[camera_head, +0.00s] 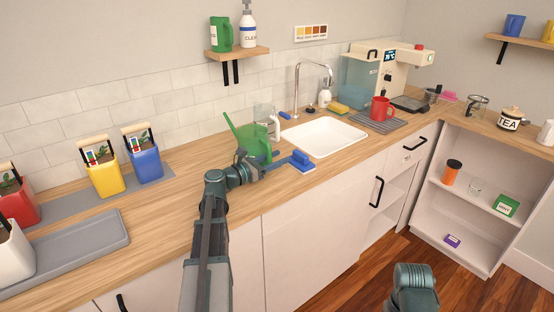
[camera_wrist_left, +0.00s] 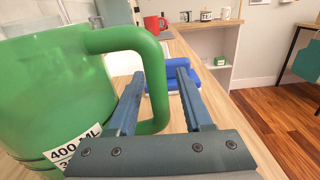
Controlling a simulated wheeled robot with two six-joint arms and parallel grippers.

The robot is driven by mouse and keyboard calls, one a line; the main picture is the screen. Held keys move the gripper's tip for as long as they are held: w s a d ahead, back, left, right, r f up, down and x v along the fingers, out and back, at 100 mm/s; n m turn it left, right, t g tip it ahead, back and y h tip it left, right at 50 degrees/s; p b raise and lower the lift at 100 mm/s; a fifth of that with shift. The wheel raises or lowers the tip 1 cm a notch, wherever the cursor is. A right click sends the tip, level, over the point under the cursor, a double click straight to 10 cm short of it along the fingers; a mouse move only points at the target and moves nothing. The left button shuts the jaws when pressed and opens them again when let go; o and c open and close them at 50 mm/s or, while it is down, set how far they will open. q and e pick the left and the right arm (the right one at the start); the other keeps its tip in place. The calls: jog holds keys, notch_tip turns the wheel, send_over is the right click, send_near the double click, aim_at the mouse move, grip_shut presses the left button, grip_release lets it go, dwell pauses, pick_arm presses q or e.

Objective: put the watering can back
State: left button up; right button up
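The green watering can (camera_head: 252,141) stands on the wooden counter left of the sink, with its spout pointing up and left. In the left wrist view its body (camera_wrist_left: 45,95), with a white 400 ML label, fills the left side. Its handle (camera_wrist_left: 157,85) passes between the two fingers of my left gripper (camera_wrist_left: 160,100). The fingers are spread, with a gap between the handle and the right finger. In the head view my left gripper (camera_head: 262,167) is at the can's near side, partly covering its base. My right gripper is out of view; only part of my right arm shows at the bottom.
A blue brush (camera_head: 302,160) lies just right of the can, near the sink (camera_head: 325,137). Planters (camera_head: 105,178) and a grey tray (camera_head: 70,250) occupy the left counter.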

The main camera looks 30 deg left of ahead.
pick_arm(q)
jog(key=shift+s+r, duration=0.1)
jog(key=shift+r, duration=0.1)
jog(key=v, duration=1.2)
jog(key=shift+f, duration=0.15)
